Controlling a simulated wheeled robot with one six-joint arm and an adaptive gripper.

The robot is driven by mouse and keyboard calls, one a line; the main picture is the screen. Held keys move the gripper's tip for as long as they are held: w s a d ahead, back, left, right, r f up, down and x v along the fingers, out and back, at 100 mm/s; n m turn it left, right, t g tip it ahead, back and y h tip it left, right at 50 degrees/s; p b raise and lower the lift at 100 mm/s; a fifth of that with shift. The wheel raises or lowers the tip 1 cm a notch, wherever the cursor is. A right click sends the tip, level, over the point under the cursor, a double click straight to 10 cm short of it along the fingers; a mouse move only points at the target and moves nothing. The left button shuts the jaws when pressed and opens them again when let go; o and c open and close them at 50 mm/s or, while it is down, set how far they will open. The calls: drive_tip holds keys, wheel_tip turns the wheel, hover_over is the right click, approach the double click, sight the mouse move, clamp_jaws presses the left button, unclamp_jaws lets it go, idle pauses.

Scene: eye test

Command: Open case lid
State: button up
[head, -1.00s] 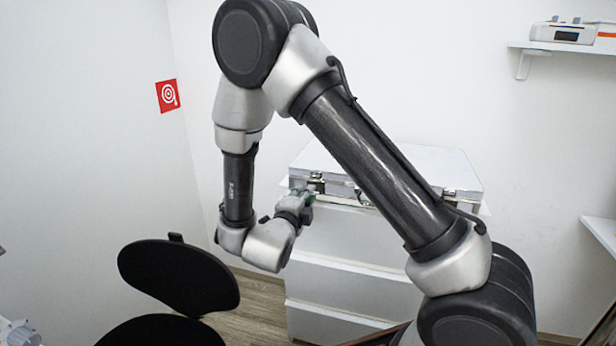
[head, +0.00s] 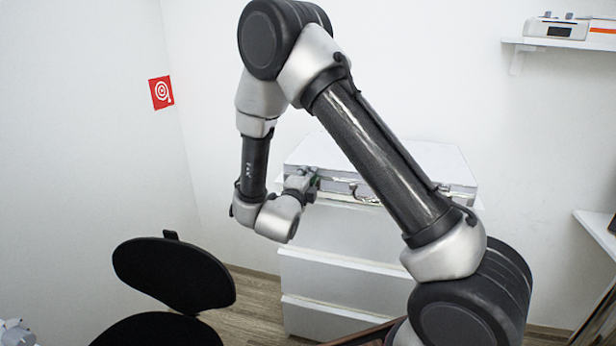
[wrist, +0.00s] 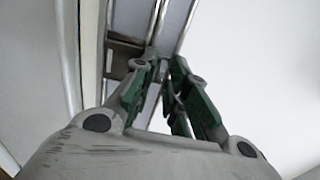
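The case (head: 400,165) is a flat silver-grey box lying with its lid down on a white drawer unit. Metal latches and a handle line its front side. My gripper (head: 312,183) is at the front left of the case, by the left latch. In the wrist view, the green-padded fingers (wrist: 166,66) are drawn close together at the metal edge of the case (wrist: 172,25), next to a latch (wrist: 122,52). I see nothing clearly held between them. Whether the tips touch the lid edge is unclear. My arm hides part of the case's front right.
The white drawer unit (head: 330,270) stands against the wall under the case. A black chair (head: 175,272) is at the lower left. A wall shelf (head: 570,44) with a device is at the upper right, and another shelf (head: 597,232) is at the right edge. The wall above the case is clear.

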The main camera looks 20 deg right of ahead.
clamp_jaws()
drive_tip(key=shift+r, duration=0.1)
